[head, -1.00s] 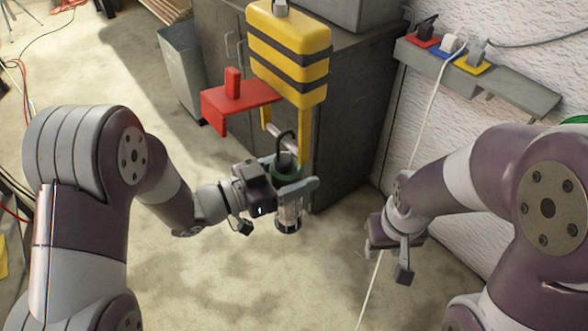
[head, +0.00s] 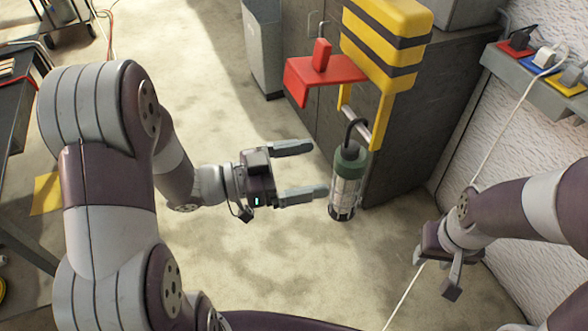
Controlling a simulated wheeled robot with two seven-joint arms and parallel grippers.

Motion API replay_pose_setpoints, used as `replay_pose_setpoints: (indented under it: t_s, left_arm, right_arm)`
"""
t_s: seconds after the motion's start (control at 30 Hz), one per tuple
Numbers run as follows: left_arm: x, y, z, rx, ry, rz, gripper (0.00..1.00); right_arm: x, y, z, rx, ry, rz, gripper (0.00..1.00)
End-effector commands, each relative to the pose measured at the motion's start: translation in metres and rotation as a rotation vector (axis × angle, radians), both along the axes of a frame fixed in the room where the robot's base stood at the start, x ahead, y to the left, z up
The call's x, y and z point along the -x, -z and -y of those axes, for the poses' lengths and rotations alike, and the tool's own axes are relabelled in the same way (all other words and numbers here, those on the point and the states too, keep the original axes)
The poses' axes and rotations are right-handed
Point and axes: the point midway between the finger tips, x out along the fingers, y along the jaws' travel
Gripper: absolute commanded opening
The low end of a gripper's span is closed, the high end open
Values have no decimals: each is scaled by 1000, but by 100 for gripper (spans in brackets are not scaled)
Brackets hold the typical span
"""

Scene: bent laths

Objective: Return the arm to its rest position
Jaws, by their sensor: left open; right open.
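My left gripper (head: 308,170) is open and empty in the middle of the head view, its two grey fingers spread and pointing right. A lantern-like cylinder (head: 346,184) with a green top and clear body hangs by a dark loop from the bar (head: 358,128) under the yellow and black striped block (head: 385,45). It is just right of the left fingertips, apart from them as far as I can see. My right gripper (head: 452,275) is at the lower right, open, pointing down, with nothing visible in it.
A red bracket (head: 325,72) juts left from the striped block, beside a dark cabinet (head: 410,140). A grey shelf (head: 535,85) with coloured sockets is on the right wall, with a white cable (head: 497,145) hanging down. A dark table (head: 15,105) stands at left. The floor between is clear.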

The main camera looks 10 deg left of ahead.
Motion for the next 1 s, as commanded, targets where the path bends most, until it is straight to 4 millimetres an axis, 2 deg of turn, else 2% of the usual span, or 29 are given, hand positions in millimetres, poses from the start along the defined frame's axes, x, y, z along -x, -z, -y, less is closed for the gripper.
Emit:
replay_pose_setpoints:
  t_s: [0.1, 0.3, 0.37, 0.43, 0.47, 0.5, 0.57, 0.6, 0.63, 0.7, 0.77, 0.8, 0.87, 0.93, 1.0]
  left_arm:
    - [7, 0, -16, 0, -2, 1, 97]
    - [11, 1, -23, -7, 0, 3, 97]
    - [7, 11, -25, -56, -20, -8, 97]
    - [-10, 37, -37, -179, -127, -55, 97]
    - [-20, 52, -49, -252, -204, -90, 97]
    - [-35, 72, -73, -366, -331, -152, 97]
    - [-48, 98, -116, -544, -536, -287, 97]
    - [-46, 111, -143, -651, -662, -403, 97]
    - [-39, 117, -161, -718, -746, -500, 97]
    - [-11, 124, -186, -830, -894, -749, 97]
    - [21, 123, -186, -871, -963, -969, 97]
    - [42, 118, -177, -875, -981, -1104, 97]
    - [67, 106, -154, -857, -973, -1272, 97]
    - [76, 91, -126, -815, -945, -1349, 97]
    - [68, 80, -112, -814, -918, -1296, 97]
  right_arm:
    - [0, 2, 0, 0, 0, 0, 43]
    - [0, 2, 0, 0, 0, 0, 43]
    - [0, 2, 0, 0, 0, 0, 43]
    - [0, 2, 0, 0, 0, 0, 43]
    - [0, 2, 0, 0, 0, 0, 43]
    - [0, 2, 0, 0, 0, 0, 43]
    - [0, -1, 0, 0, 0, 0, 43]
    - [0, -3, 0, 0, 0, 0, 43]
    - [0, -5, 0, 0, 0, 0, 43]
    - [0, -10, 0, 0, 0, 0, 43]
    - [0, -14, 0, 0, 0, 0, 43]
    - [0, -17, 0, 0, 0, 0, 43]
    - [0, -22, 0, 0, 0, 0, 43]
    - [0, -27, 0, 0, 0, 0, 43]
    - [0, -30, 0, 0, 0, 0, 43]
